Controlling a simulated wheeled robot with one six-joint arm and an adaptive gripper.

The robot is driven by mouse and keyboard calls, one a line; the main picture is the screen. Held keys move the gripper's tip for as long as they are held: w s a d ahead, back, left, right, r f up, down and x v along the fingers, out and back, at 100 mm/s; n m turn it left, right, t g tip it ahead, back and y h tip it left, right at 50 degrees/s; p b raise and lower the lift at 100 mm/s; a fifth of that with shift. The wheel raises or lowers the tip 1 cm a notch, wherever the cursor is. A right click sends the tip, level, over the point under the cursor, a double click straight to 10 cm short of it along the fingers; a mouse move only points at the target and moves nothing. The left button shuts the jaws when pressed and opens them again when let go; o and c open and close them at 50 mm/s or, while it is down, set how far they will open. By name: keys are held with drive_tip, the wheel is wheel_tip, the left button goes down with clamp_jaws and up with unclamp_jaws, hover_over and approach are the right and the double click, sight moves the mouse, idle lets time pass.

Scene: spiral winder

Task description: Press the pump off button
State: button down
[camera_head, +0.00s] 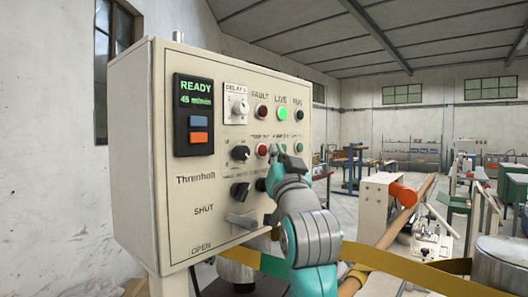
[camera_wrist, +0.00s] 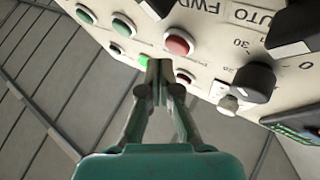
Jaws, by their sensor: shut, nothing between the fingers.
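The control panel (camera_head: 225,222) carries a row of push buttons under its lamps. A red button (camera_head: 262,150) is at the left of that row, with a green button (camera_head: 299,147) at the right. The labels over them are too small to read, so I cannot tell for sure which is pump off. My gripper (camera_head: 277,151) is shut and empty, its tips in front of the row, just right of the red button. In the wrist view, the tips (camera_wrist: 158,68) show below and left of the red button (camera_wrist: 178,43). I cannot tell whether they touch the panel.
Above the row are the fault lamp (camera_head: 262,112), lit green live lamp (camera_head: 282,113) and run lamp (camera_head: 299,115). Black selector knobs (camera_head: 240,153) and a grey lever (camera_head: 242,221) sit nearby.

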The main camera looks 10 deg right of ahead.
drive_tip(key=shift+s+d, duration=0.1)
drive_tip(key=s+d, duration=0.1)
drive_tip(key=s, duration=0.1)
drive_tip(key=s+d, duration=0.1)
drive_tip(key=shift+s+d, duration=0.35)
drive_tip(key=shift+s, duration=0.05)
idle(0.6)
